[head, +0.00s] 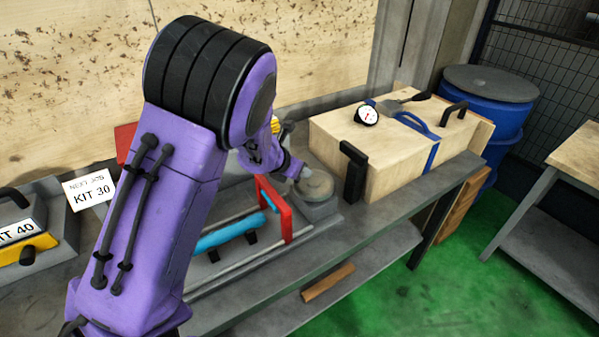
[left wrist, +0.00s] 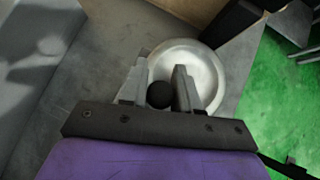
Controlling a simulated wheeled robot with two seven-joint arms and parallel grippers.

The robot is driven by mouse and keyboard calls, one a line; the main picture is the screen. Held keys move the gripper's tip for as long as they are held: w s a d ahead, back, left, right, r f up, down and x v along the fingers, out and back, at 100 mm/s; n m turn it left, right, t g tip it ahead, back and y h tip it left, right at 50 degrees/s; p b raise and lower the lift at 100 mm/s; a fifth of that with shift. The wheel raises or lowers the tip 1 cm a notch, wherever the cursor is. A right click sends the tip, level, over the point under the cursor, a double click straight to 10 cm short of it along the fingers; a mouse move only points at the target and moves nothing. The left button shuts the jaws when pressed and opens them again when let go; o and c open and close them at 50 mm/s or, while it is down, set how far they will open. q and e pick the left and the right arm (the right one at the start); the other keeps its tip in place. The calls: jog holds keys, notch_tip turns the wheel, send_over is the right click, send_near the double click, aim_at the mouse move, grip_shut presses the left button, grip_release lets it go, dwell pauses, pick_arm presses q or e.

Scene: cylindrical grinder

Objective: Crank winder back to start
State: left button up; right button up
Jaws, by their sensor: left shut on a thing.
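The winder shows as a round pale metal disc (head: 318,184) at the right end of the grinder on the bench. In the left wrist view the winder disc (left wrist: 205,72) lies under my fingers, with a dark round crank knob (left wrist: 160,95) between them. My left gripper (left wrist: 162,88) is shut on that knob, one finger on each side. In the head view my purple left arm reaches over the grinder, and my left gripper (head: 298,172) is small and partly hidden at the disc. My right gripper is in neither view.
The grinder carries a blue cylinder (head: 228,235) and a red frame (head: 275,210) left of the winder. A wooden box (head: 385,155) with a dial gauge (head: 366,115) and a black upright handle (head: 353,172) stand close right. A blue drum (head: 490,105) is behind. Green floor is open at right.

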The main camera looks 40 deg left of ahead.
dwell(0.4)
pick_arm(q)
jog(key=o, duration=1)
jog(key=shift+c, duration=0.2)
jog(key=v, duration=1)
jog(key=shift+r, duration=0.2)
jog(key=shift+s, duration=0.1)
